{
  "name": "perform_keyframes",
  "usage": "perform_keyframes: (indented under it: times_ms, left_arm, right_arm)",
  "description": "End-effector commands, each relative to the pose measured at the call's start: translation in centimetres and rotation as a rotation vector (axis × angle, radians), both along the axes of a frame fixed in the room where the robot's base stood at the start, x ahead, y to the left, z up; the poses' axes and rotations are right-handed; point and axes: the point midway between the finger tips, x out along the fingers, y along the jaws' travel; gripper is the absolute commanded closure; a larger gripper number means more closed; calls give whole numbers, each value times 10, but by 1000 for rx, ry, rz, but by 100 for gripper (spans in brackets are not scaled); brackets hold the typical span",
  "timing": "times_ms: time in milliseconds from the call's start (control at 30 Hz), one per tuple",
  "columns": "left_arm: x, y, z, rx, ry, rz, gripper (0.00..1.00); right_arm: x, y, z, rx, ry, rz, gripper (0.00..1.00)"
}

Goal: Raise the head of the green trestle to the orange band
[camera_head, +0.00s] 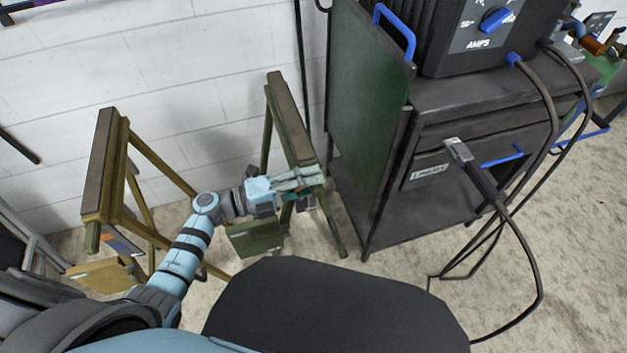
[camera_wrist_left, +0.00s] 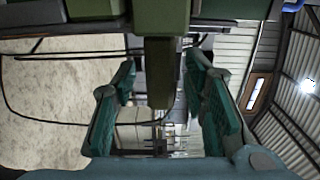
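The green trestle (camera_head: 273,128) stands against the wall, left of the dark cabinet, with a long brown-topped head (camera_head: 288,110) on green legs. My left gripper (camera_head: 322,180) is at the near end of this head, in front of its legs. In the left wrist view my left gripper (camera_wrist_left: 166,95) has its two teal fingers spread apart. A dark olive bar (camera_wrist_left: 160,72) of the trestle shows between the fingers, with gaps on both sides. A small orange patch shows beside the gripper, but I cannot tell whether it is the band. My right gripper is not in view.
A yellow-olive trestle (camera_head: 120,180) with a brown top stands to the left. The dark cabinet (camera_head: 400,170) with a welding machine (camera_head: 480,40) stands close on the right. Cables hang down its front to the floor. Concrete floor (camera_head: 560,230) is open at the right.

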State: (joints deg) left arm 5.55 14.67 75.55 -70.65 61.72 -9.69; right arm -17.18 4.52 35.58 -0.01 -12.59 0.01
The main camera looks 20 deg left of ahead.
Motion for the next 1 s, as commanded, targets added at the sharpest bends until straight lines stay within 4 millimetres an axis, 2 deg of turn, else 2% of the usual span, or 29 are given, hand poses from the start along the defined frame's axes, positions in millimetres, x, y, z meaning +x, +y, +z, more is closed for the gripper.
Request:
perform_keyframes:
  times_ms: [100, 367, 600, 867, 1000]
  left_arm:
    - [5, -8, 0, -1, -1, 1, 60]
    - [6, -9, 0, -1, 1, 1, 62]
    - [6, -9, 0, -1, 1, 1, 100]
    - [5, -8, 0, -1, 1, 1, 100]
    - [6, -8, 14, -2, 1, 1, 100]
  right_arm:
    - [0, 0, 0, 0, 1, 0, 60]
    - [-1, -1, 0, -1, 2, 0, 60]
    - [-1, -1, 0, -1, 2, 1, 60]
    - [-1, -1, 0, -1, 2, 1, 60]
    - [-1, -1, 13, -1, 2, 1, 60]
